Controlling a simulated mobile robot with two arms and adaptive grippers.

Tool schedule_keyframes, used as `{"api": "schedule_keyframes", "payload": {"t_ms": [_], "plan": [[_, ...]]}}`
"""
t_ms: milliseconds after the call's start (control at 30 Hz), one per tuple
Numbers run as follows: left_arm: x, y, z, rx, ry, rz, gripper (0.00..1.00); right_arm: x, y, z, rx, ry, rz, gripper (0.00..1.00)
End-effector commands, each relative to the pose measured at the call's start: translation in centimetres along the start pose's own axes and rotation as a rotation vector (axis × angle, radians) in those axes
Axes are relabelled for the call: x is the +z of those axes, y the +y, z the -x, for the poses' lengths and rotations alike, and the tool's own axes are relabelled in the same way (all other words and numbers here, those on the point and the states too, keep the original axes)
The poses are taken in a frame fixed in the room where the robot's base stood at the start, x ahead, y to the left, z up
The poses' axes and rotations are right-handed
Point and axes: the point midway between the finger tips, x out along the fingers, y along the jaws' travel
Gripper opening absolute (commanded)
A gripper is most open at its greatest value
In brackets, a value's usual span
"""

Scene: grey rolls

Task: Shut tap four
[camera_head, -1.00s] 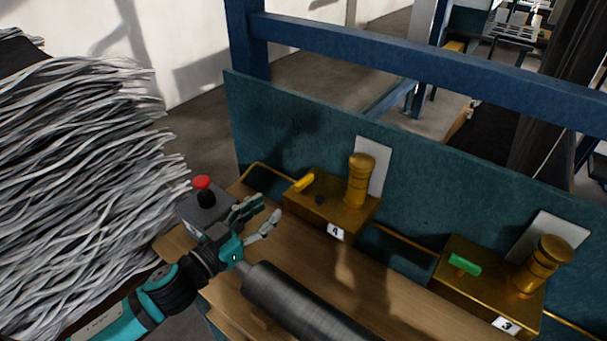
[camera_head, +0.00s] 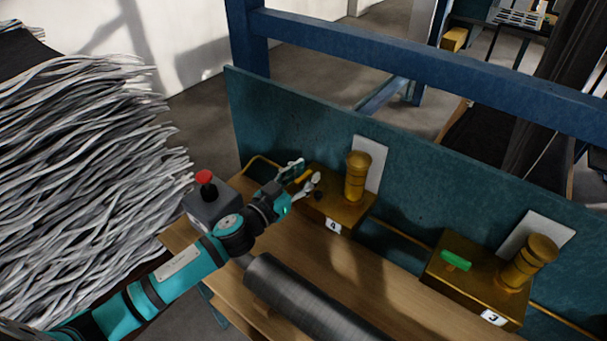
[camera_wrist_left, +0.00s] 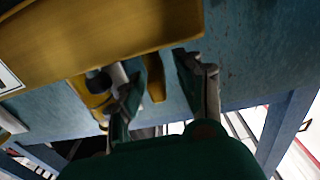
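Tap four is a brass block (camera_head: 335,207) with a white label reading 4 and a ribbed brass knob (camera_head: 357,177) on top. Its small yellow lever (camera_head: 302,176) sticks out at the block's left end. My left gripper (camera_head: 300,179) is open at this lever, with one finger on its far side and one on its near side. In the left wrist view the lever (camera_wrist_left: 154,77) shows between the two spread fingers (camera_wrist_left: 163,92), with gaps to them. Whether either finger touches it is unclear. My right gripper is out of view.
A second brass block (camera_head: 470,285) labelled 3 with a green lever (camera_head: 456,260) stands to the right. A red-topped button box (camera_head: 207,199) is beside my left arm. A dark grey roll (camera_head: 310,300) lies in front. A teal panel (camera_head: 430,185) rises behind the taps.

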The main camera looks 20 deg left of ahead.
Motion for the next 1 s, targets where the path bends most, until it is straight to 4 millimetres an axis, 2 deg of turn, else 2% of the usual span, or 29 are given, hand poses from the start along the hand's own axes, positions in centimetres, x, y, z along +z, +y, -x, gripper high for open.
{"api": "schedule_keyframes", "payload": {"t_ms": [67, 333, 767, 1000], "plan": [[0.00, 0.00, 0.02, 0.000, 0.000, 0.000, 0.34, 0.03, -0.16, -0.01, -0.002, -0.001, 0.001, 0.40], [0.00, -0.01, 0.04, 0.000, 0.000, 0.000, 0.00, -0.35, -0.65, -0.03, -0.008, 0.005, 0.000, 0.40], [-0.09, -0.12, 0.05, 0.035, 0.000, -0.001, 0.00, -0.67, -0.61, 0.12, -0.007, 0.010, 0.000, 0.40], [-0.20, -0.26, 0.00, 0.168, 0.000, -0.005, 0.00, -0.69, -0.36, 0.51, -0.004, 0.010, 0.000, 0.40]]}}
